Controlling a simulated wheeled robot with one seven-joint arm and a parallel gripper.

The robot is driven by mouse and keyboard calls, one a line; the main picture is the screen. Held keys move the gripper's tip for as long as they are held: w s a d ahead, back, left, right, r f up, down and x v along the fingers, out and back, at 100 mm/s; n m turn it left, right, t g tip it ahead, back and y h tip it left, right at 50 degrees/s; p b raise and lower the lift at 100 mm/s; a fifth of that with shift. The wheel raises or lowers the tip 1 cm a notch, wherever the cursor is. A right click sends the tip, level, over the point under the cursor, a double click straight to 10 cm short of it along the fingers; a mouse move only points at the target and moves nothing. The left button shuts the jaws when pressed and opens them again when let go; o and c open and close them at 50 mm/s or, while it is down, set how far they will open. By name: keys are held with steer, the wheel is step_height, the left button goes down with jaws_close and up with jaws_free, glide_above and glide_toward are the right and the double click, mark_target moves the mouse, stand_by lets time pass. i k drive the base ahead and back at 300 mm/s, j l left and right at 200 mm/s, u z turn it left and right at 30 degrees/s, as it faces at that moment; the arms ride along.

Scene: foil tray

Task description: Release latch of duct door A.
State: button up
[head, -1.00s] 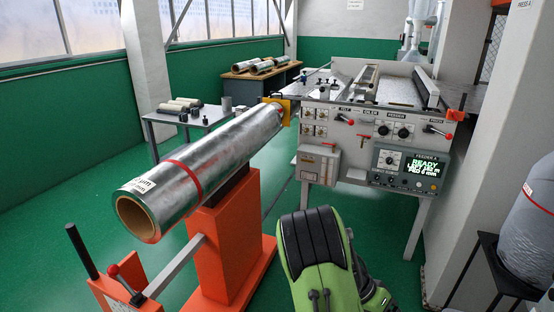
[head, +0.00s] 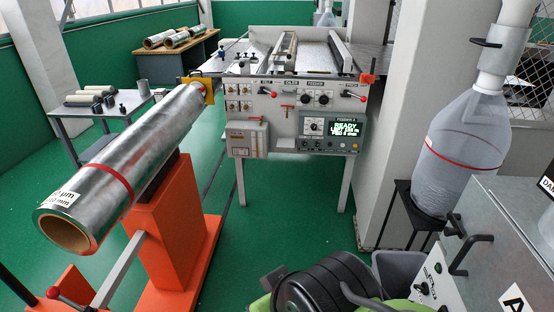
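In the head view a grey metal cabinet (head: 498,225) with a black bar handle (head: 468,254) stands at the lower right. A white label with a letter A (head: 515,302) is on its front, cut by the frame's bottom edge. I cannot make out for sure which part is the duct door or its latch. My green and black arm shows at the bottom centre, in front of the cabinet's left side. My gripper is not in view.
A foil roll (head: 130,170) rests on an orange stand (head: 160,235) at left. The feeder machine (head: 290,110) with a lit panel stands behind. A bagged duct (head: 460,150) on a black stand is right of a pillar (head: 405,120). A grey bin (head: 400,270) stands beside the cabinet. Green floor lies open in the middle.

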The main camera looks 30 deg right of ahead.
mark_target(452, 217)
steer(key=z, duration=2.6)
steer(key=j+z, duration=0.35)
steer(key=i+j+z, duration=0.1)
steer(key=j+z, duration=0.25)
